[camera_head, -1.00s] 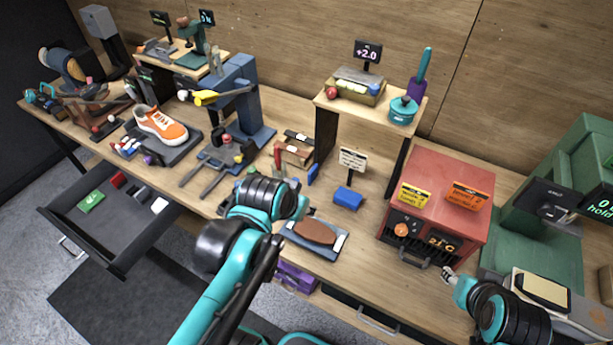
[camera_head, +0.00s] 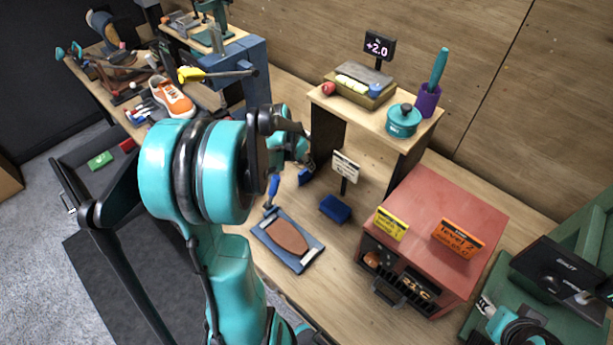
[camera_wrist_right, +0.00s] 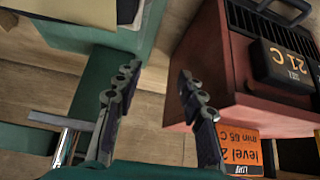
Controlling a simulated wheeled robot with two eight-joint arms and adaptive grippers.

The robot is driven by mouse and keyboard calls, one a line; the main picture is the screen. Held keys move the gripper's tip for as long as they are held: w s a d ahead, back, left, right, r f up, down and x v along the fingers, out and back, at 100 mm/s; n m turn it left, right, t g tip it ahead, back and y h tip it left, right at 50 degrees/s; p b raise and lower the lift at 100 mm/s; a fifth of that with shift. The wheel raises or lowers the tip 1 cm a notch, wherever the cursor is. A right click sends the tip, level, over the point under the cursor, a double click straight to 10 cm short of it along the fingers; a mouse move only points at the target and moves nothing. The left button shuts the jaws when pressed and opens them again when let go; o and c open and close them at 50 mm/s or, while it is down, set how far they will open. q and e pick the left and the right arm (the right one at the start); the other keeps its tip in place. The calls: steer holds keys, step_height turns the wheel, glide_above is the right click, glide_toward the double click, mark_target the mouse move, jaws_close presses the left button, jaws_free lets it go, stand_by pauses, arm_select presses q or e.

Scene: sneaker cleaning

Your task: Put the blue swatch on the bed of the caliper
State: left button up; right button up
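I cannot tell for certain which one is the swatch. The caliper is not clearly identifiable; a teal upright device (camera_head: 213,20) on the back-left shelf is cut off by the frame. My left gripper (camera_head: 303,158) is over the small blue piece, its fingertips too hidden to judge. My right gripper (camera_wrist_right: 156,85) is open and empty, between the red oven (camera_wrist_right: 235,75) and a green machine (camera_wrist_right: 110,75).
A tray with a brown sole shape (camera_head: 290,238) lies near the front edge, with a blue-handled tool (camera_head: 272,189) beside it. The riser (camera_head: 395,130) carries a teal pot (camera_head: 403,120). The red oven also shows in the head view (camera_head: 440,220). The open drawer (camera_head: 75,190) juts out left.

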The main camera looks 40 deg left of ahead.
mark_target(305, 175)
arm_select(q)
steer(key=b+x, duration=0.2)
steer(key=x, duration=0.2)
steer(key=shift+s+a+f, duration=0.15)
steer(key=shift+w+f, duration=0.25)
steer(key=shift+f, duration=0.05)
steer(key=shift+r, duration=0.1)
jaws_close()
